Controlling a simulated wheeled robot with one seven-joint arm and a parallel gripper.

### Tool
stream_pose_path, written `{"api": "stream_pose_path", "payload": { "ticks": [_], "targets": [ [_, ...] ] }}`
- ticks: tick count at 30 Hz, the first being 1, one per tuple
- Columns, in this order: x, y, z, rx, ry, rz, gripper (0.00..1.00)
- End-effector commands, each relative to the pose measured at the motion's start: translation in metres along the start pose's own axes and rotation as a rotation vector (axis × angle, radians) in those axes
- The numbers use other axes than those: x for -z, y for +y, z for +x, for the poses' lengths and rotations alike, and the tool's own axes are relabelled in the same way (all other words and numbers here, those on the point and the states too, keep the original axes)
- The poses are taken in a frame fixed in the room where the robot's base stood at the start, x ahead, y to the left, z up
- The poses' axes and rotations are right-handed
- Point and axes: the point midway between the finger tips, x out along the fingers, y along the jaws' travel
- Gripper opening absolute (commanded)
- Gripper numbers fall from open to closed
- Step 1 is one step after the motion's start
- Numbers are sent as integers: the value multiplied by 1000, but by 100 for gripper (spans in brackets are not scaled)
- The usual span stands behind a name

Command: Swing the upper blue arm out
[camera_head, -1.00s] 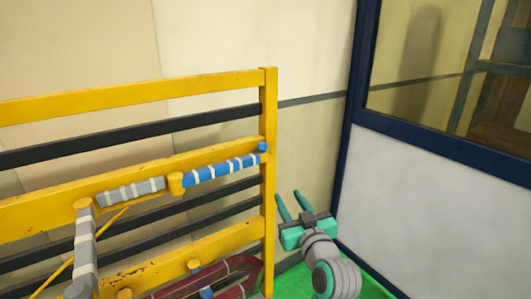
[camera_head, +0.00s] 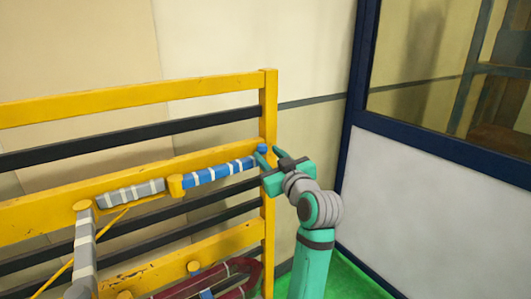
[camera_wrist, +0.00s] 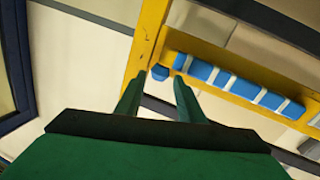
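The upper blue arm (camera_head: 220,172), blue with white bands, lies along the yellow frame's middle rail. A blue knob (camera_head: 262,149) is at its right end, by the upright post. In the wrist view the blue arm (camera_wrist: 240,85) runs to the right, and the blue knob (camera_wrist: 160,72) shows just beyond and between the fingertips. My gripper (camera_head: 268,154) is beside the post at the knob's height. Whether a finger touches the knob cannot be told.
The yellow frame (camera_head: 130,96) has dark horizontal bars. A grey banded arm (camera_head: 130,192) continues left of the blue one. Dark red coils (camera_head: 215,280) lie lower down. A blue-framed partition (camera_head: 430,190) stands at the right, with green floor (camera_head: 355,280) below.

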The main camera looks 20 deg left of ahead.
Motion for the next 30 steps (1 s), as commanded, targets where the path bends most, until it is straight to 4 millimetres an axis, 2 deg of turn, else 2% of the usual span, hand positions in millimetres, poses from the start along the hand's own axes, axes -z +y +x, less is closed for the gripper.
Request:
{"api": "stream_pose_path", "payload": {
  "ticks": [6, 17, 18, 22, 30],
  "targets": [
    [0, 0, 23, 1, 0, 0, 35],
    [0, 0, 28, 0, 0, 0, 35],
    [0, 0, 28, 0, 0, 0, 30],
    [0, 0, 28, 0, 0, 0, 0],
    [-2, 7, 25, -22, -4, 0, 0]
  ]
}}
